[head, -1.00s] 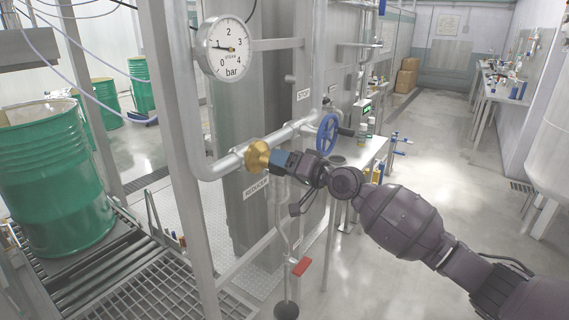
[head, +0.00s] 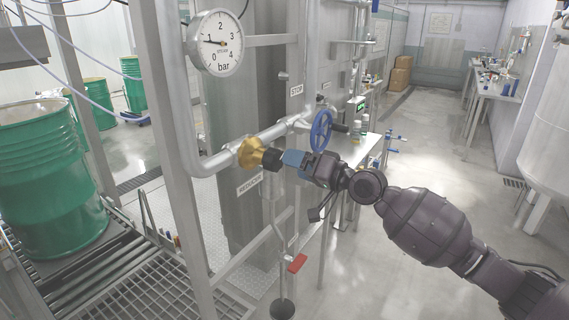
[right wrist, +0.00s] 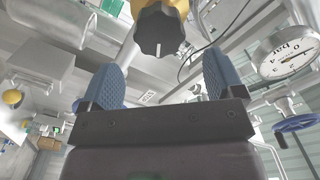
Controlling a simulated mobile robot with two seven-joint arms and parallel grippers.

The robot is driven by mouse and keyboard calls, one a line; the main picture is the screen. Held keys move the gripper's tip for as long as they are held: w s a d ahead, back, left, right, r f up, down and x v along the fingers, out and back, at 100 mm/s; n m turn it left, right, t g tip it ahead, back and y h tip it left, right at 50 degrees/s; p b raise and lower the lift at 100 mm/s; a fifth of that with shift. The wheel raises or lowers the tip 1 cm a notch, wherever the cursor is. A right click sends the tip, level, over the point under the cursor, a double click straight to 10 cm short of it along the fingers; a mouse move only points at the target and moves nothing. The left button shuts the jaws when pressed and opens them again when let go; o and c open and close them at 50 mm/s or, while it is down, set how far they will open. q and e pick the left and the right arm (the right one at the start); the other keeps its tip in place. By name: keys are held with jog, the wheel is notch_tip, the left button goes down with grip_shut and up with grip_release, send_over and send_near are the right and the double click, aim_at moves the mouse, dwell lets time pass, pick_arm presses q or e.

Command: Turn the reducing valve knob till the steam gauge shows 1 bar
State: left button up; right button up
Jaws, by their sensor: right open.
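The reducing valve (head: 250,152) has a brass body on the pipe and a black knob (head: 271,159) facing right. The right wrist view shows the black knob (right wrist: 159,32) with a white mark on its face. The round white steam gauge (head: 222,43) is above the valve, its needle pointing at about 1 bar. It also shows tilted in the right wrist view (right wrist: 287,52). My right gripper (head: 287,160) has blue fingers, is open and empty, and stands just to the right of the knob, apart from it. My left gripper is not in view.
A blue handwheel (head: 321,130) is on the pipe close behind my right gripper. A grey upright post (head: 178,150) stands left of the valve. A green drum (head: 45,180) stands on the roller conveyor. Open floor lies to the right.

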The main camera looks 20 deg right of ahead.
jog(key=v, duration=0.5)
jog(key=shift+a+b, duration=0.1)
jog(key=shift+b, duration=0.3)
jog(key=shift+w, duration=0.1)
